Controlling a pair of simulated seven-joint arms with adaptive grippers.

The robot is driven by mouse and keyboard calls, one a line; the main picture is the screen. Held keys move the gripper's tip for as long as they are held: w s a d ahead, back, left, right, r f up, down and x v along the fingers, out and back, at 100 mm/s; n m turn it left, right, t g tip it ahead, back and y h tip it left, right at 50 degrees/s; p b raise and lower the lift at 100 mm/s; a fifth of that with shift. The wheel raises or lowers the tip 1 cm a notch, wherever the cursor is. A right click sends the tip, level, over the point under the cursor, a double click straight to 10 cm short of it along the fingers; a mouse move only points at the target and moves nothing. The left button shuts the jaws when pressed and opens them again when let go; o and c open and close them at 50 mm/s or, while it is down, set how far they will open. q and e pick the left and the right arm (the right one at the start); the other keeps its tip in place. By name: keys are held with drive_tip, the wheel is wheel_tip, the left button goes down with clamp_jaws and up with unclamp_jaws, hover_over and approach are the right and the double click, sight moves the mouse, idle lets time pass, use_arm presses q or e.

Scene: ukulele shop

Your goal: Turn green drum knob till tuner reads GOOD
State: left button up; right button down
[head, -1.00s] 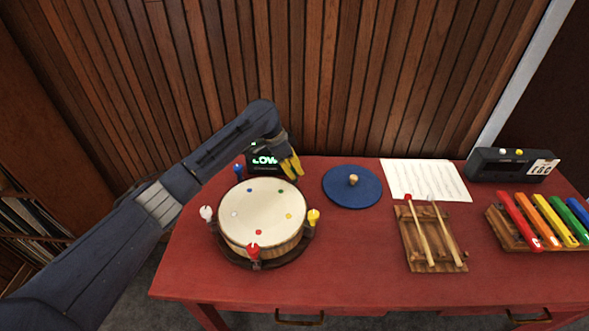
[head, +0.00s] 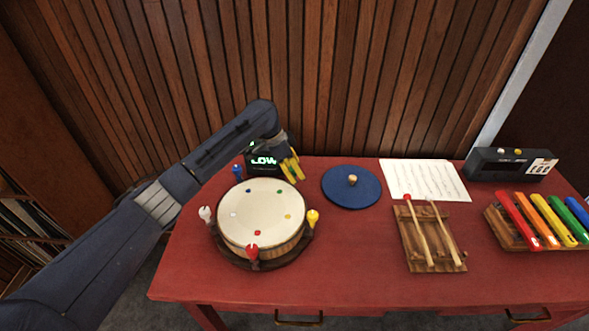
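The drum (head: 262,212) has a cream head with coloured dots and stands at the left of the red table. Blue (head: 237,173), white (head: 205,214), red (head: 252,252) and yellow (head: 313,218) knobs stand around its rim. The green knob is not visible; the rim by the green dot (head: 279,192) lies beside my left gripper's yellow fingers. My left gripper (head: 292,169) points down at the drum's back right edge. Whether its fingers hold anything is hidden. The tuner (head: 263,160) behind the drum reads LOW in green, partly covered by my arm. My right gripper is out of view.
A blue disc (head: 345,192) with a small knob lies right of the drum. A wooden stand (head: 408,248) with two mallets, a music sheet (head: 424,181), a xylophone (head: 511,237) and a dark clock-like box (head: 493,165) stand farther right. Wood panelling rises behind.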

use_arm(q)
drive_tip(key=v, duration=1.2)
idle(0.3)
